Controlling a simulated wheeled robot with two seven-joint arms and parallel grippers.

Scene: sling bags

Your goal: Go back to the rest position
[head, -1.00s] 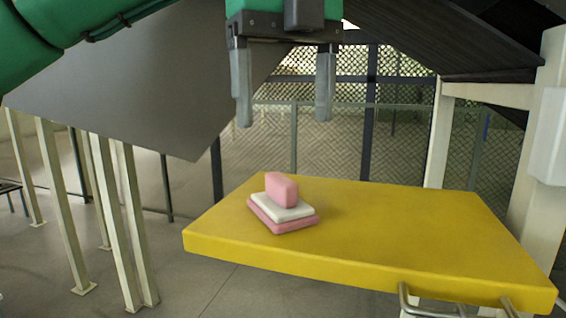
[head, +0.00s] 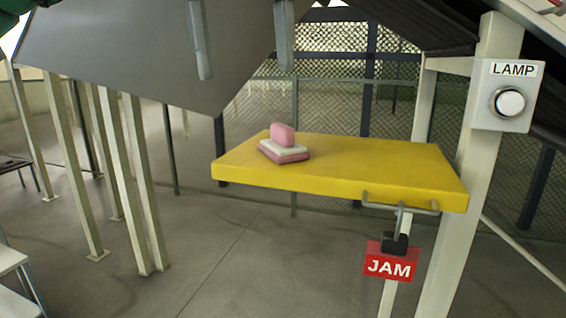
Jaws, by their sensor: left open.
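My left gripper (head: 243,42) shows at the top of the head view, with only its two grey fingers in the picture. The fingers are apart and nothing is between them. They hang in front of a dark grey panel, above and apart from the yellow table. A small stack (head: 285,145) sits on the table's left part: a pink block on a white layer on a pink layer. My right gripper is not in the head view.
The yellow table (head: 390,170) has a metal rail at its front right. A red JAM sign (head: 390,266) hangs below it. A LAMP box with a round button (head: 509,102) is on a white post at right. White posts (head: 120,170) stand at left. The floor in front is clear.

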